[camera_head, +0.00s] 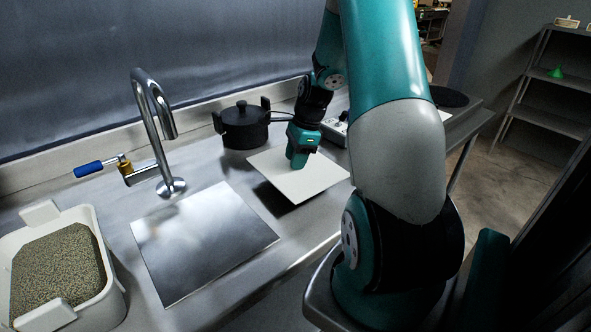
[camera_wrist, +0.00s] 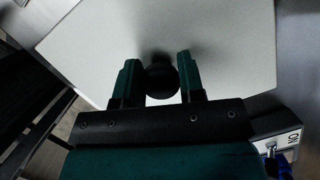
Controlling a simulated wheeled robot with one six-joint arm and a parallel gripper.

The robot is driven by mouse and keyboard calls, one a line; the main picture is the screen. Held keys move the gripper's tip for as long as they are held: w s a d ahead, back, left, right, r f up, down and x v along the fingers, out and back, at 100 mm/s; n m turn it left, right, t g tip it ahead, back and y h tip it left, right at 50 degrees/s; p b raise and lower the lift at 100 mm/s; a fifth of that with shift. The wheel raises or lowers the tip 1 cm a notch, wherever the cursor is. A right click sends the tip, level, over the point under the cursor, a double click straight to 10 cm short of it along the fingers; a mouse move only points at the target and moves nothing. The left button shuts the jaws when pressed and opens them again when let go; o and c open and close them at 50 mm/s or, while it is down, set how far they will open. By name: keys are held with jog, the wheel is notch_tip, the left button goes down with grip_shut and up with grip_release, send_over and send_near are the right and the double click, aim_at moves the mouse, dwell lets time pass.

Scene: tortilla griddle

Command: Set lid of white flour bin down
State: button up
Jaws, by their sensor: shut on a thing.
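The lid (camera_head: 318,182) is a flat white square plate over the counter, right of the middle. A dark shadow shows along its left edge, and I cannot tell whether it touches the counter. My gripper (camera_head: 297,163) points down at the lid from above. In the wrist view the gripper (camera_wrist: 158,66) is shut on the lid's round black knob, one finger on each side, with the pale lid (camera_wrist: 225,50) spread beneath. A white bin (camera_head: 112,291) with block handles stands open at the lower left, holding speckled greenish-brown contents.
A black lidded pot (camera_head: 245,128) stands behind the lid. A tall chrome faucet (camera_head: 160,130) rises to the left. A shiny square metal panel (camera_head: 200,243) lies between bin and lid. A switch box (camera_head: 335,130) sits close behind the lid. The counter's front edge is near.

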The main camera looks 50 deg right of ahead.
aim_at(308, 164)
jog(key=shift+f, duration=2.1)
jog(key=o, duration=1)
jog(key=shift+f, duration=0.15)
jog(key=v, duration=1.2)
jog(key=w+a+r+n, duration=0.1)
jog(key=a+r+n, duration=0.2)
jog(key=a+n, duration=0.6)
jog(key=w+a+r+n, duration=0.1)
jog(key=a+r+n, duration=0.3)
jog(key=a, duration=0.9)
jog(key=s+a+r+n+g+y, duration=0.1)
jog(key=s+a+r+n, duration=0.1)
jog(key=s+a+n, duration=1.3)
jog(key=a+n, duration=0.4)
jog(key=shift+s+r+g+y+b, duration=0.2)
jog(key=shift+r+g+y+b, duration=0.1)
jog(key=shift+g+b, duration=0.1)
